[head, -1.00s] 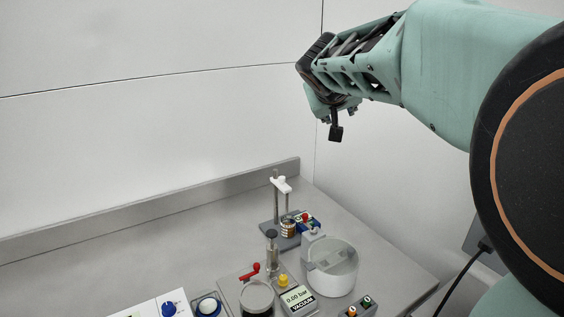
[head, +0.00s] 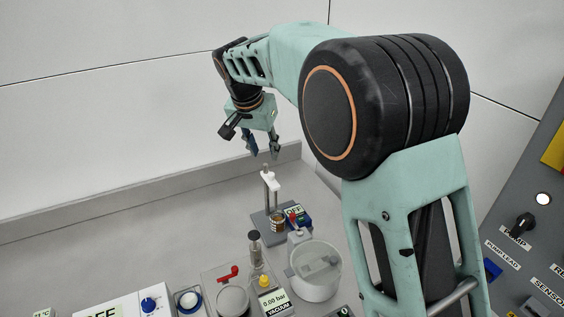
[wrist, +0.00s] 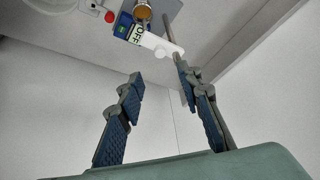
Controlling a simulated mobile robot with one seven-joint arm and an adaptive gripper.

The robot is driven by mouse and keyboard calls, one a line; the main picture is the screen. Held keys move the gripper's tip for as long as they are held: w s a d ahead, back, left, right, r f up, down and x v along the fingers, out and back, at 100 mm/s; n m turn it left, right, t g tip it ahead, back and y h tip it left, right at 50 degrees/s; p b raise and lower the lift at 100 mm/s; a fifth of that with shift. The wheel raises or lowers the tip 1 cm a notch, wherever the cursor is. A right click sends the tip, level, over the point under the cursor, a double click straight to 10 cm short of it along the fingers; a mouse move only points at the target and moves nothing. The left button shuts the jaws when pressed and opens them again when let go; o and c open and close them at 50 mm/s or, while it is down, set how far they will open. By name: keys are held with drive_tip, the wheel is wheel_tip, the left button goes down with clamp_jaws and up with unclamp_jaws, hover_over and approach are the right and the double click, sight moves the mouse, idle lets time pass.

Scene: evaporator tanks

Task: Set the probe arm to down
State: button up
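The probe arm (head: 271,181) is a short white arm high on a thin metal post, on a grey stand base (head: 260,222). It sits above the level of a small amber vessel (head: 277,223) on the same stand. In the wrist view the white probe arm (wrist: 158,45) lies just beyond the fingertips, with the amber vessel (wrist: 142,11) behind it. My gripper (head: 264,153) is above the probe arm and points down. Its blue-padded fingers are apart with nothing between them, as the wrist view of my gripper (wrist: 158,76) shows.
A small OFF display (head: 297,214) is beside the amber vessel. In front stand a clear round pot (head: 316,288), a vacuum readout (head: 275,302) and a red-handled valve (head: 229,272). A grey control panel (head: 520,260) is at the right. The bench's left back is clear.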

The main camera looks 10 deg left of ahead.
sight(271, 174)
drive_tip(key=p+x, duration=0.2)
drive_tip(key=x, duration=0.8)
drive_tip(key=shift+w+f, duration=0.1)
drive_tip(key=shift+f, duration=0.15)
drive_tip(key=shift+c, duration=0.7)
clamp_jaws()
